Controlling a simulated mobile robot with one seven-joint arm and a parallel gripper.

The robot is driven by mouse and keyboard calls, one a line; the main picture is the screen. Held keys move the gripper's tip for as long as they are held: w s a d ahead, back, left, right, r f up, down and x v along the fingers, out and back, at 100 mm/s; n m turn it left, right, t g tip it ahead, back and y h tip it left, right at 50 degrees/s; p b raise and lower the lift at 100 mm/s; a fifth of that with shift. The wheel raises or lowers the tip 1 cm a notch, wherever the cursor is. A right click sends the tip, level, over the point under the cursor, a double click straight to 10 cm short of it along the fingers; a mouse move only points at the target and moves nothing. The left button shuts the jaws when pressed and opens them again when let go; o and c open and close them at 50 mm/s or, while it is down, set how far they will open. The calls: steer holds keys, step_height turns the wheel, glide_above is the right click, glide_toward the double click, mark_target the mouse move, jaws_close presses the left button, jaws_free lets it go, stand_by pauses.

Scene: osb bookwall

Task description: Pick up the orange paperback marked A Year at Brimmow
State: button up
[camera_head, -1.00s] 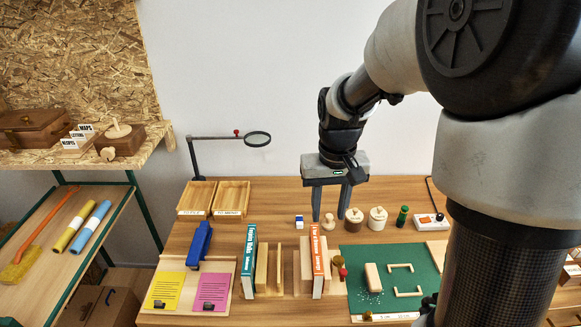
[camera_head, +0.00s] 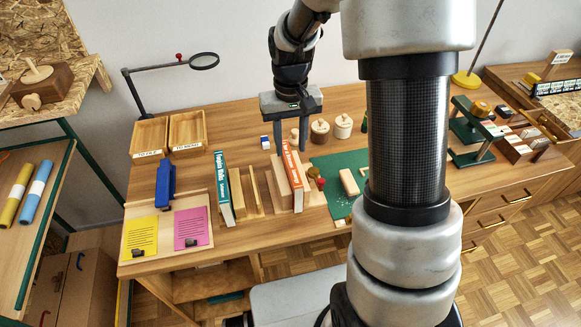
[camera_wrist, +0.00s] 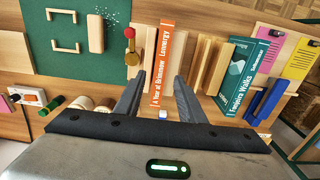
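The orange paperback (camera_head: 292,162), its spine lettered "A Year at Brimmow", stands upright in a light wooden holder on the bench. It also shows in the wrist view (camera_wrist: 162,65), its spine running between my fingers. My gripper (camera_head: 291,145) is open and empty, pointing down at the back end of the book. In the wrist view my gripper (camera_wrist: 160,76) has one finger on each side of the spine, with gaps visible. I cannot tell how far the fingertips are above or beside the covers.
A teal book (camera_head: 223,187) stands left of the orange one, with wooden dividers between. A red-knobbed small item (camera_wrist: 130,45) stands close beside the orange book. A green mat (camera_head: 335,172) lies to the right. Small wooden pots (camera_head: 343,126) stand behind.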

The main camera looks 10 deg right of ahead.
mark_target(291, 162)
step_height(291, 162, down, 6)
steer(key=b, duration=0.3)
steer(key=c, duration=0.7)
steer(key=shift+r+p, duration=3.3)
steer(key=shift+r, duration=1.3)
steer(key=shift+c, duration=0.3)
